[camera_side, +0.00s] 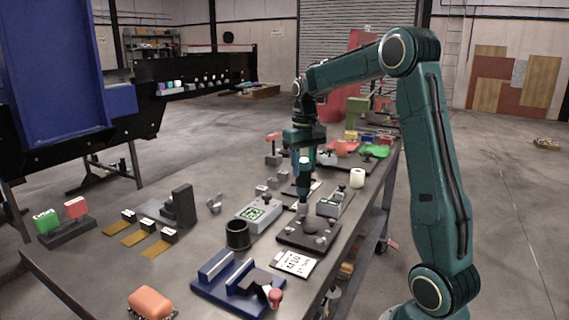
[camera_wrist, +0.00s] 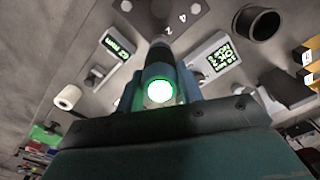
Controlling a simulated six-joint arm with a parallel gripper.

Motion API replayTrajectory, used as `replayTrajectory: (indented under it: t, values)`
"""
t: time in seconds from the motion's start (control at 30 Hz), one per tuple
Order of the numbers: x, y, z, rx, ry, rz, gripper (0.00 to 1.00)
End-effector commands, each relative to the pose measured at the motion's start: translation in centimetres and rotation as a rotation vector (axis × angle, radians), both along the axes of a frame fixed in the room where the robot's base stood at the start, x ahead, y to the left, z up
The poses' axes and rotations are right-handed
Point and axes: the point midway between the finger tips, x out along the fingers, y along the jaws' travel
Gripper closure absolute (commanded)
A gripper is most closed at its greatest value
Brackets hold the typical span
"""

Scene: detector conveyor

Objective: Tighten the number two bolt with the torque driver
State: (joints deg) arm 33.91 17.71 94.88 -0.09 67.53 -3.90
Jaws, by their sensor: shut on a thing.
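My gripper (camera_side: 304,152) is shut on the torque driver (camera_side: 304,188), which hangs upright below it in the side view. The driver (camera_wrist: 160,90) shows end-on in the wrist view, with a lit green ring around a white centre. Its tip is over the dark bolt plate (camera_side: 308,236), near the plate's back edge. The bolt plate (camera_wrist: 142,12) shows at the top of the wrist view with a 4 and a 2 marked on it. Several bolt heads show on the plate. The driver hides its own tip in the wrist view, so contact with a bolt cannot be told.
Two boxes with green displays, one left (camera_side: 258,213) and one right (camera_side: 332,202), flank the driver. A black cup (camera_side: 237,235) stands left of the plate. A white card (camera_side: 296,262) and a blue vise-like fixture (camera_side: 238,283) lie in front. A white roll (camera_side: 357,178) stands right.

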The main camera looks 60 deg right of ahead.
Motion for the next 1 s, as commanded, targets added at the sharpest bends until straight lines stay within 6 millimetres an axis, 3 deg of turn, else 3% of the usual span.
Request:
replayTrajectory:
  t: [0.7, 1.0]
  values:
    - [0.1, 0.0, 3.5, -0.003, -0.005, 0.000, 1.00]
    - [0.0, 0.0, 3.8, -0.002, -0.004, 0.000, 1.00]
